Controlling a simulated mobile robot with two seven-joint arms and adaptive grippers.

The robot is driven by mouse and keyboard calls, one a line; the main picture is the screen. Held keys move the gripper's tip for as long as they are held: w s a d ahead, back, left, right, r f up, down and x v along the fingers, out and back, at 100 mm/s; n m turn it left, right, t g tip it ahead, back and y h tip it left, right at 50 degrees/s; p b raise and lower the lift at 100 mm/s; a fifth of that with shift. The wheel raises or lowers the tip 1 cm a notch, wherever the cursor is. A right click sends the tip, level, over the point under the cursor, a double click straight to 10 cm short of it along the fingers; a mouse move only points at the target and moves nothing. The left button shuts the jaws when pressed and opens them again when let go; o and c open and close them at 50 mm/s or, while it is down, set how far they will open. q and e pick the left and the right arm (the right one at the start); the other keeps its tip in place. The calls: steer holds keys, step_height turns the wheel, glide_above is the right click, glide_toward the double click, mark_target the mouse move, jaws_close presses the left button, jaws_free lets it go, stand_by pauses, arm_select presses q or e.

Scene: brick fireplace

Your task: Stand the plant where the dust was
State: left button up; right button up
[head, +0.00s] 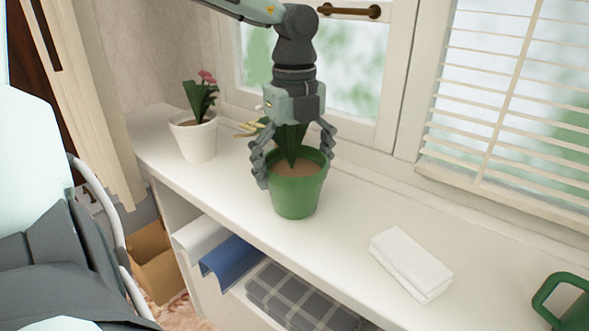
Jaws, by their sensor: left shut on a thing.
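A green pot (296,196) with brown soil and dark green leaves stands upright on the white window sill (350,238). My left gripper (292,163) comes down over it from above, its fingers on either side of the pot's rim, shut on it. The gripper body hides the upper part of this plant. A second plant, in a white pot (197,139) with a pink flower, stands to the left, farther back. A folded white cloth (411,262) lies on the sill to the right. I see no dust on the sill. My right gripper is not in view.
A green watering can or mug (570,303) is at the right edge. The window (345,70) and blinds (505,90) rise behind the sill. A shelf below holds blue (232,262) and grey checked fabric (300,297). The sill between pot and cloth is clear.

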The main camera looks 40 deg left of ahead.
mark_target(295, 165)
arm_select(q)
steer(key=o, duration=1.2)
steer(key=shift+o, duration=0.5)
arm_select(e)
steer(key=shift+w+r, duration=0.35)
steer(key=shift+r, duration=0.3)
arm_select(q)
steer(key=shift+r, duration=0.1)
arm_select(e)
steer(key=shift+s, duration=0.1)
arm_select(q)
steer(key=shift+r, duration=0.95)
step_height(295, 165, up, 10)
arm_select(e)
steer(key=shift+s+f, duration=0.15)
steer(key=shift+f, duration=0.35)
